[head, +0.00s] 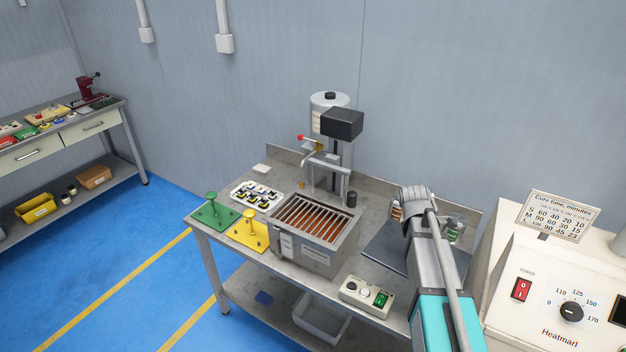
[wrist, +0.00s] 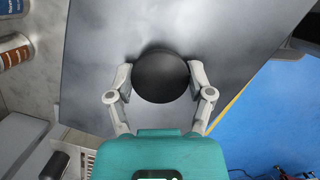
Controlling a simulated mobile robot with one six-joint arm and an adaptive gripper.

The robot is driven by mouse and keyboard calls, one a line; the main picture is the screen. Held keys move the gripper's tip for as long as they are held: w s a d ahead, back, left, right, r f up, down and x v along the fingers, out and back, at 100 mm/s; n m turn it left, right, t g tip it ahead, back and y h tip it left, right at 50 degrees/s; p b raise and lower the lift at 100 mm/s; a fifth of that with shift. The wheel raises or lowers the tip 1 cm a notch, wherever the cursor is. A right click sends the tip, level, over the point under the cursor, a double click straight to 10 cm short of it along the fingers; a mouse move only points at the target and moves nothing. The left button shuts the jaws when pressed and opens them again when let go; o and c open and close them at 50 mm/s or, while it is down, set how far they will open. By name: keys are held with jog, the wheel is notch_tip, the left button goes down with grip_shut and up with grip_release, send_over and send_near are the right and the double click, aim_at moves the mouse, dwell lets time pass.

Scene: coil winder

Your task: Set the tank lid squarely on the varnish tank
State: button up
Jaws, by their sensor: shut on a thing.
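The varnish tank (head: 302,252) is an open grey box in the middle of the bench, with bars across its top and copper-brown varnish below. The tank lid (head: 386,243) is a flat dark grey plate to the right of the tank, partly hidden behind my arm. In the wrist view the lid (wrist: 225,35) fills the middle, with a round black knob (wrist: 162,86) on it. My gripper (wrist: 160,73) is shut on this knob, one finger on each side. My fingers are hidden in the head view. I cannot tell whether the lid touches the bench.
A post with a black head (head: 342,123) stands behind the tank. A green stand (head: 212,214), a yellow stand (head: 248,231) and a parts tray (head: 257,194) are to its left. A control box (head: 366,297) sits at the front edge. A cream oven (head: 540,285) stands at right.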

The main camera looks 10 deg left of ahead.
notch_tip(320, 180, up, 10)
jog(key=p, duration=0.8)
jog(key=shift+p, duration=0.3)
jog(key=shift+s+f, duration=0.1)
jog(key=shift+s, duration=0.05)
